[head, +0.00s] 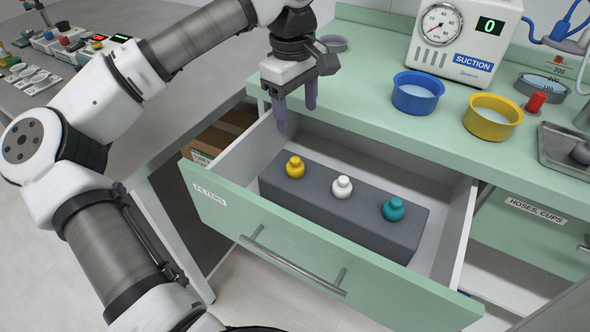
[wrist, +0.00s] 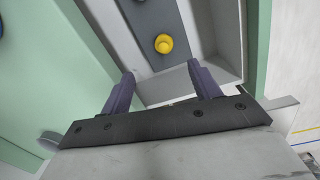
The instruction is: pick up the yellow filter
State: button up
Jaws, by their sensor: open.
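The yellow filter (head: 295,168) stands upright at the left end of a grey block (head: 390,232) inside an open drawer labelled FILTERS. In the wrist view the yellow filter (wrist: 163,44) shows beyond the fingertips, roughly between them in line. My gripper (head: 296,110) is open and empty, with purple fingers pointing down above the drawer's back left corner. It is apart from the filter, behind and above it. In the wrist view my gripper (wrist: 160,78) shows its two fingers spread wide.
A white filter (head: 341,187) and a teal filter (head: 394,208) stand to the right on the same block. The drawer's front (head: 320,260) and walls surround them. The counter holds a blue bowl (head: 417,93), a yellow bowl (head: 492,118) and a suction unit (head: 462,40).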

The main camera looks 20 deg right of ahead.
send_over(295, 159)
jog(key=shift+y, duration=0.3)
jog(key=f, duration=0.8)
jog(key=shift+w+a+f, duration=0.15)
jog(key=shift+w+a, duration=0.05)
jog(key=shift+a, duration=0.1)
jog(key=shift+s+d+f, duration=0.1)
jog(key=shift+d+f, duration=0.05)
jog(key=shift+f, duration=1.4)
jog(key=shift+s+d+f, duration=0.1)
jog(key=shift+d+f, duration=0.05)
jog(key=shift+f, duration=1.35)
jog(key=c, duration=1.1)
jog(key=shift+o, duration=0.2)
